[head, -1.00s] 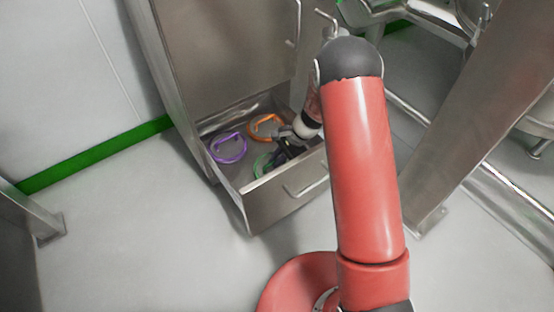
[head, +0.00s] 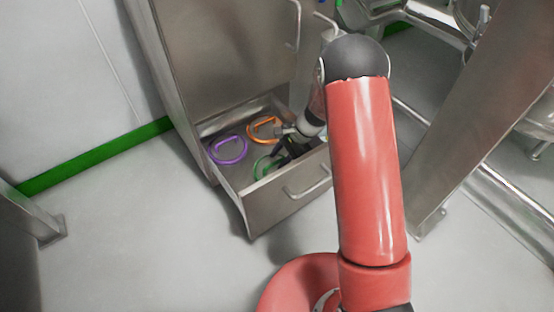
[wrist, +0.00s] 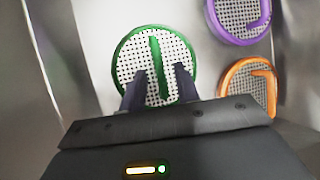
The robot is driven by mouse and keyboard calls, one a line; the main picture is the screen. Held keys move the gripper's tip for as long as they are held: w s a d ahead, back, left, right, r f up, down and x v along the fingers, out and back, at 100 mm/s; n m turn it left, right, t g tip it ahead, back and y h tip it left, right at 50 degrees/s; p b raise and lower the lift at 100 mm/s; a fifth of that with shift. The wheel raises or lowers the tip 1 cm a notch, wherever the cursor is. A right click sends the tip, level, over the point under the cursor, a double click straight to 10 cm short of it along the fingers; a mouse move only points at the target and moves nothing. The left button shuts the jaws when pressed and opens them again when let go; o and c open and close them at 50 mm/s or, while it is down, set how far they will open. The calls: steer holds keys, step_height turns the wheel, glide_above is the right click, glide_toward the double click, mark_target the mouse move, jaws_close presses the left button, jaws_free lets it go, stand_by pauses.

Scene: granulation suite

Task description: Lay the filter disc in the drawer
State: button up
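The filter disc with a green rim (wrist: 125,52) has a pale perforated face and a green bar handle (wrist: 156,60) across it. In the wrist view it lies flat on the floor of the drawer, near a wall. My gripper (wrist: 159,78) is over this disc, its two dark fingers apart on either side of the bar, with gaps showing. In the head view the green disc (head: 261,167) is partly hidden by my gripper (head: 281,155). The drawer (head: 256,208) is pulled out of the steel cabinet.
A purple disc (head: 229,160) and an orange disc (head: 252,127) lie farther back in the drawer; the purple disc (wrist: 238,37) and orange disc (wrist: 228,72) show right of the green one. The cabinet front (head: 225,50) rises behind. The floor (head: 130,230) at left is clear.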

steer(key=s+d+r+n+h+p, duration=0.1)
steer(key=s+d+r, duration=0.15)
steer(key=r, duration=0.65)
steer(key=s+d+r+n+p, duration=0.1)
steer(key=d+r, duration=0.3)
steer(key=r, duration=0.5)
steer(key=s+d+r+n+t+h, duration=0.2)
steer(key=s+r, duration=0.5)
steer(key=s, duration=0.4)
steer(key=s+d+r+n+t+h, duration=0.3)
steer(key=s+r+n, duration=0.3)
steer(key=s, duration=0.6)
step_height(320, 180, up, 2)
steer(key=shift+d+r+n+t, duration=0.1)
steer(key=shift+d+n+t, duration=0.2)
steer(key=shift+d+t, duration=0.5)
steer(key=shift+d, duration=0.1)
step_height(320, 180, up, 8)
steer(key=p, duration=0.8)
steer(key=shift+r, duration=0.1)
steer(key=shift+c, duration=0.4)
